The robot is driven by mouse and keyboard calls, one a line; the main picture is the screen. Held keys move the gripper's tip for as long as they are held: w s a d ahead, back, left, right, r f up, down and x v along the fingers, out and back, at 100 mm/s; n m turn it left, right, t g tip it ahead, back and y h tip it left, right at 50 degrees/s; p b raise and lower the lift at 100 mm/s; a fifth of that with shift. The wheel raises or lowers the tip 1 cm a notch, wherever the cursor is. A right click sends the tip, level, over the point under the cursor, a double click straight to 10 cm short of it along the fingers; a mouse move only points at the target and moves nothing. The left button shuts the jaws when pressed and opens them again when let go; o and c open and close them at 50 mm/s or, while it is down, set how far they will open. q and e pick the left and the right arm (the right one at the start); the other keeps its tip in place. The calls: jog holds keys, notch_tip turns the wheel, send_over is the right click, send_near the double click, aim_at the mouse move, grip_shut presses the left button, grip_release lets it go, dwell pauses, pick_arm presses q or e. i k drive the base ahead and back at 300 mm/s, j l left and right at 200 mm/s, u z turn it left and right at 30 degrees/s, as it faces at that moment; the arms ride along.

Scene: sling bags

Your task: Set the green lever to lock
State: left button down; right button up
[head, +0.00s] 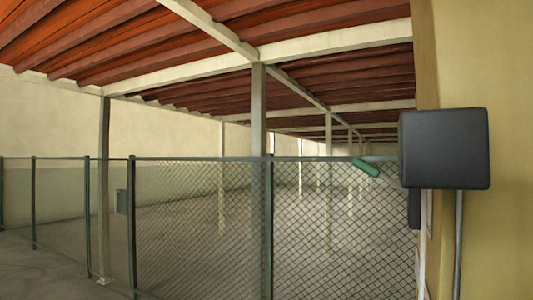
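The green lever (366,168) shows in the head view, right of centre, in front of the chain-link fence. Its green grip is at the upper left end of a thin pale rod that slopes down to the right, toward a dark grey box (445,148). The joint between rod and box is hidden behind the box's left edge. No lock marking is visible. Neither of my grippers is in view.
A chain-link fence (190,225) with dark posts spans the view. A beige wall (510,230) stands at the right behind the box, with a grey pipe (458,245) below the box. Bare concrete floor (50,275) shows at lower left.

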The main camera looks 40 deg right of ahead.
aim_at(370, 169)
jog(key=i+j+u, duration=0.1)
jog(key=i+u, duration=0.15)
jog(key=u, duration=0.2)
jog(key=i+u, duration=0.25)
jog(key=u, duration=0.15)
jog(key=i+l+u, duration=0.1)
jog(key=i+u, duration=0.15)
jog(key=u, duration=0.2)
jog(key=i+l+u, duration=0.1)
jog(key=l+u, duration=0.2)
jog(key=l, duration=0.2)
jog(key=l+u, duration=0.35)
jog(key=l, duration=0.2)
jog(key=l+u, duration=0.15)
jog(key=l, duration=0.2)
jog(key=k+l+u, duration=0.15)
jog(key=l, duration=0.15)
jog(key=k+l+u, duration=0.1)
jog(key=l, duration=0.25)
